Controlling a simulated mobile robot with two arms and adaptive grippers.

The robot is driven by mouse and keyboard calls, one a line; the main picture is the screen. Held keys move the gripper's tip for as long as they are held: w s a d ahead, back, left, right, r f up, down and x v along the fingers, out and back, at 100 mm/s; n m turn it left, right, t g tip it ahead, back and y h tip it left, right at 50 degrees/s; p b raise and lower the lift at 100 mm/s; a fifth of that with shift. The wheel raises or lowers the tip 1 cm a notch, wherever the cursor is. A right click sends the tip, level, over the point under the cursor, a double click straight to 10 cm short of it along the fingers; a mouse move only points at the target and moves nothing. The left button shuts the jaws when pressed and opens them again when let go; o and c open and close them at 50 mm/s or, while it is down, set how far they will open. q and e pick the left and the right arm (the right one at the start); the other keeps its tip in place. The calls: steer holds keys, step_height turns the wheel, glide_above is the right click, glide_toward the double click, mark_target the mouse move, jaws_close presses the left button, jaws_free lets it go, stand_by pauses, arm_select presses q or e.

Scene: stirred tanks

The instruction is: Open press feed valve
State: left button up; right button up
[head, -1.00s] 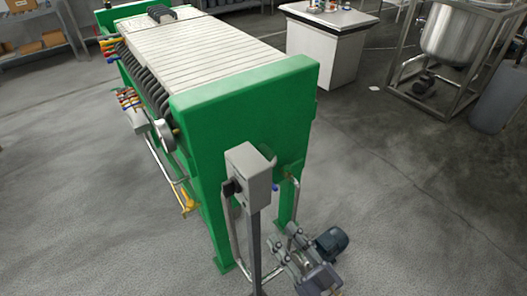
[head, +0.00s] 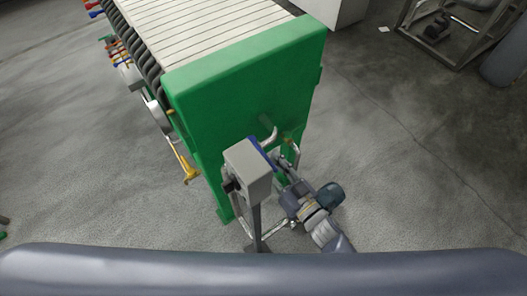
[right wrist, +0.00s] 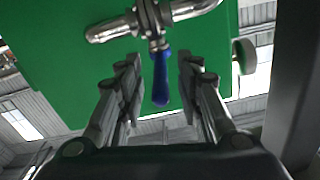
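The press feed valve has a blue lever handle (right wrist: 161,80) that hangs down from a steel pipe fitting (right wrist: 155,22) in the right wrist view. In the head view the blue handle (head: 261,152) shows beside the grey box, against the green end plate. My right gripper (right wrist: 159,62) is open, one finger on each side of the handle, with visible gaps. In the head view my right gripper (head: 279,162) reaches up to the handle, and its fingertips are partly hidden. My left gripper is not in view.
The green press end plate (head: 245,85) stands behind the valve. A grey control box (head: 248,170) on a post stands just left of my right gripper. Open floor lies further right.

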mark_target(263, 155)
steer(key=shift+x, duration=1.8)
jaws_close()
steer(key=shift+a, duration=0.15)
